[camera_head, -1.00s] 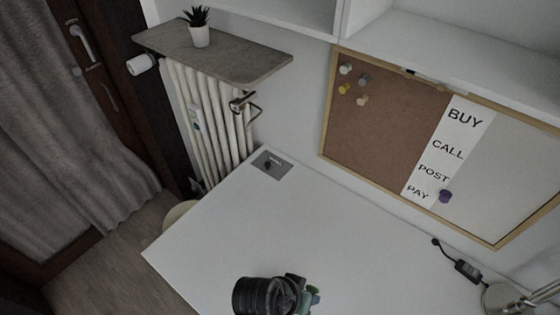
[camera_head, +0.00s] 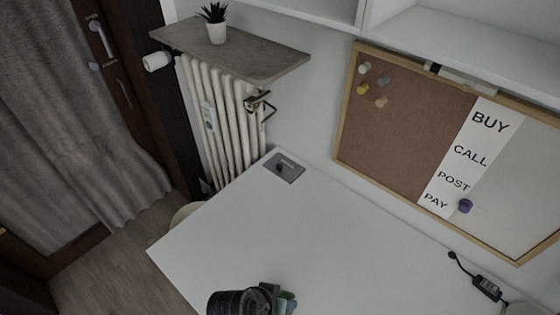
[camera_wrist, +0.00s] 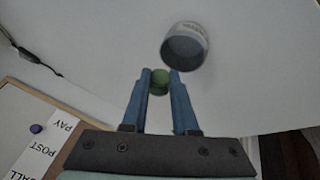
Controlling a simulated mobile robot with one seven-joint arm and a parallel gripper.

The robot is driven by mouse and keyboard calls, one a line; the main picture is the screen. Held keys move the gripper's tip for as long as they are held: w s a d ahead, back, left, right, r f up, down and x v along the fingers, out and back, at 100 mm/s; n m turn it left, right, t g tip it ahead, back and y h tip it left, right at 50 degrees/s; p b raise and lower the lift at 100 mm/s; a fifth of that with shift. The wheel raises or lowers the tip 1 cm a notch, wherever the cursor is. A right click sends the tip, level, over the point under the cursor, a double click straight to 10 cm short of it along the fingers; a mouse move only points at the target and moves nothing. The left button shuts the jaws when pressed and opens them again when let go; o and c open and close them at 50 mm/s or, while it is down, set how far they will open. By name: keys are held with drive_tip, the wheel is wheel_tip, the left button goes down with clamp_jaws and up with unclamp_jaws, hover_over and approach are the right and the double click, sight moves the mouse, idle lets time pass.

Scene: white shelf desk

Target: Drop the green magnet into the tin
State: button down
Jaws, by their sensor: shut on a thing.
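My gripper (camera_wrist: 160,76) shows in the wrist view with two blue fingers, shut on a small green magnet (camera_wrist: 159,88) between its tips. The tin (camera_wrist: 185,30) is a short grey round can with a dark open mouth, on the white desk just beyond and slightly right of the fingertips. The magnet appears apart from the tin, and its height over the desk is hard to judge. In the head view, a dark part of my arm shows at the bottom edge; the magnet and tin cannot be made out there.
The white desk (camera_head: 330,235) is largely clear. A grey plate with a knob (camera_head: 285,168) sits at its far corner. A framed board (camera_head: 410,125) with several magnets hangs behind. A black cable device (camera_head: 487,288) lies at the right.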

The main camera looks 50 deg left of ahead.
drive_tip(key=c, duration=0.6)
unclamp_jaws()
drive_tip(key=v, duration=1.3)
drive_tip(key=shift+p, duration=0.45)
drive_tip(key=shift+w, duration=0.1)
